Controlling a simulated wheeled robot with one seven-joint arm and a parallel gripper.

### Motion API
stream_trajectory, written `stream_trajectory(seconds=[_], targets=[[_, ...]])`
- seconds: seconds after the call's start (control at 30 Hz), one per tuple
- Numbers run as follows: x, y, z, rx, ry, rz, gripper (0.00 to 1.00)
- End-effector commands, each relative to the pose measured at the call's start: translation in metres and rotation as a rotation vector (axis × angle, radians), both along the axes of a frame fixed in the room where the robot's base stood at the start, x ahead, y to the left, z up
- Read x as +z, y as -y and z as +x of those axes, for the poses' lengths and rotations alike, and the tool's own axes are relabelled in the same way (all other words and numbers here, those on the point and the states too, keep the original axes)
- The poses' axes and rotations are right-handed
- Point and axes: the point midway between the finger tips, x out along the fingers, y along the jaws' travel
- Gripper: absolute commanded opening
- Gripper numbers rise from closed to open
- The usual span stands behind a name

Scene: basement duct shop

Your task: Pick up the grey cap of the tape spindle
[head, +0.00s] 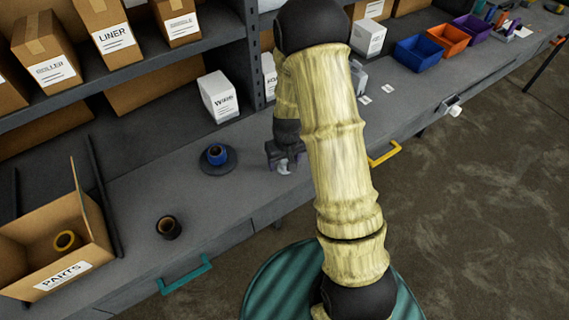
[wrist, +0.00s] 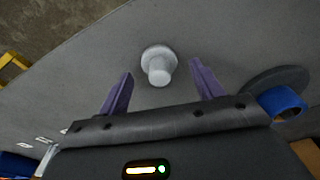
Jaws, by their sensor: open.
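The grey cap (wrist: 158,66), a pale knob with a round flange, sits on the grey bench top in the wrist view. My gripper (wrist: 161,72) is open, with one purple finger on each side of the cap and visible gaps between. In the head view my gripper (head: 286,158) is low over the bench, and part of the pale cap (head: 284,169) shows beside its fingers. The tape spindle (head: 231,166), a dark round base with a blue tape roll (head: 217,153) on it, stands to the left; its base (wrist: 262,82) is at the right in the wrist view.
A dark roll (head: 169,227) and an open PARTS box (head: 88,252) holding a yellow-brown roll stand farther left. A white box (head: 218,97) is behind the spindle. Blue, orange and purple bins (head: 419,54) line the bench at the right. Bench around the cap is clear.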

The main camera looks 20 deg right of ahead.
Motion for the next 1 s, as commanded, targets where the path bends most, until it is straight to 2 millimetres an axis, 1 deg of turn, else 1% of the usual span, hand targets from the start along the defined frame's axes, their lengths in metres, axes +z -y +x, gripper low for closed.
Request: stream_trajectory(seconds=[0.1, 0.17, 0.67, 0.77, 0.8, 0.87, 0.9, 0.93, 1.0], targets=[[-0.0091, 0.0, 0.0006, -0.001, -0.002, 0.001, 0.66], [-0.0107, 0.0, 0.0011, -0.001, 0.0, 0.0, 0.66], [-0.0109, -0.0001, 0.0013, 0.0, 0.001, 0.0, 0.66], [-0.0109, -0.0001, 0.0013, 0.0, 0.001, 0.0, 0.48], [-0.0109, -0.0001, 0.0013, 0.0, 0.001, 0.0, 0.41], [-0.0109, -0.0001, 0.0013, 0.0, 0.001, 0.0, 0.29], [-0.0109, -0.0001, 0.0013, 0.0, 0.001, 0.0, 0.21], [-0.0109, -0.0001, 0.0013, 0.0, 0.001, 0.0, 0.19], [-0.0109, -0.0001, 0.0013, 0.0, 0.001, 0.0, 0.19]])
